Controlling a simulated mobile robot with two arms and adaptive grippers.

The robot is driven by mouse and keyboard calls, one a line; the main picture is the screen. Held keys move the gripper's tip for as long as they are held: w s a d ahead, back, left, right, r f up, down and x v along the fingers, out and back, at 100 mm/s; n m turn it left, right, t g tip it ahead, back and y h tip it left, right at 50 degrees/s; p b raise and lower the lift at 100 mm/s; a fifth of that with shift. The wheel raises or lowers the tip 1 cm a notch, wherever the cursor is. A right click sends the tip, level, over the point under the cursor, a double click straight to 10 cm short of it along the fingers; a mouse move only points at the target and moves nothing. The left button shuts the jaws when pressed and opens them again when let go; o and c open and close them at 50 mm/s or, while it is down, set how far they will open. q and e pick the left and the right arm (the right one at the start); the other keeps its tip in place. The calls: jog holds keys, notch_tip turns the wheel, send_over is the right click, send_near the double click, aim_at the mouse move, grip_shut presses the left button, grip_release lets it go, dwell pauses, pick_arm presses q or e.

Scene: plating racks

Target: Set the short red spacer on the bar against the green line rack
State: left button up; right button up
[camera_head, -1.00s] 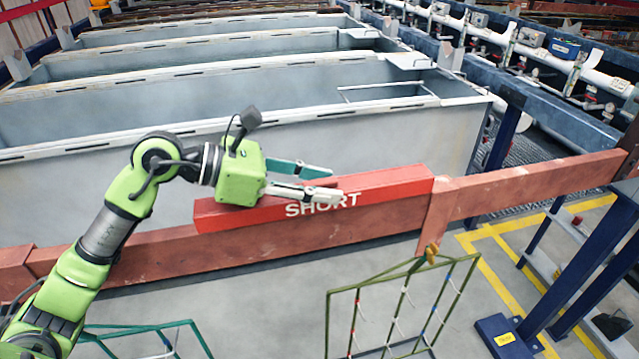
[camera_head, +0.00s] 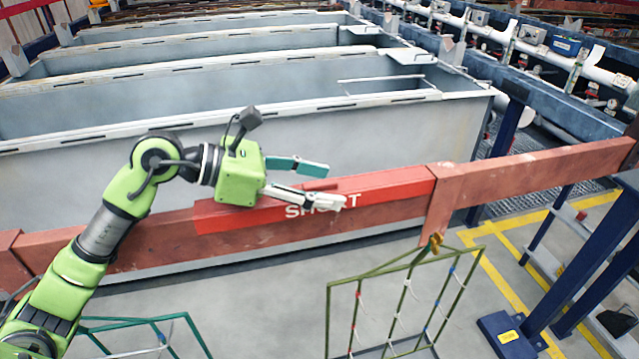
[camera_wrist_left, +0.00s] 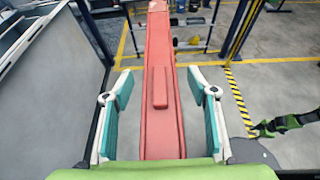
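The short red spacer (camera_head: 395,185), marked SHORT, lies along the top of the darker red bar (camera_head: 545,178). Its right end meets, or nearly meets, the red hanger (camera_head: 440,210) of an olive-green rack (camera_head: 328,310); I cannot tell if they touch. A teal-green rack (camera_head: 130,322) hangs at the lower left. My left gripper (camera_head: 335,184) is open above the spacer, its fingers on either side of it. In the left wrist view, the fingers (camera_wrist_left: 160,105) stand well apart from the spacer's raised grip block (camera_wrist_left: 160,88).
Grey tanks (camera_head: 240,85) stand close behind the bar. A blue stand (camera_head: 590,265) holds up the bar's right side.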

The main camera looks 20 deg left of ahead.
pick_arm(q)
jog(key=shift+s+a+r, duration=0.1)
jog(key=shift+s+a, duration=0.2)
jog(key=shift+a, duration=0.2)
jog(key=v, duration=1.1)
jog(key=shift+d, duration=0.15)
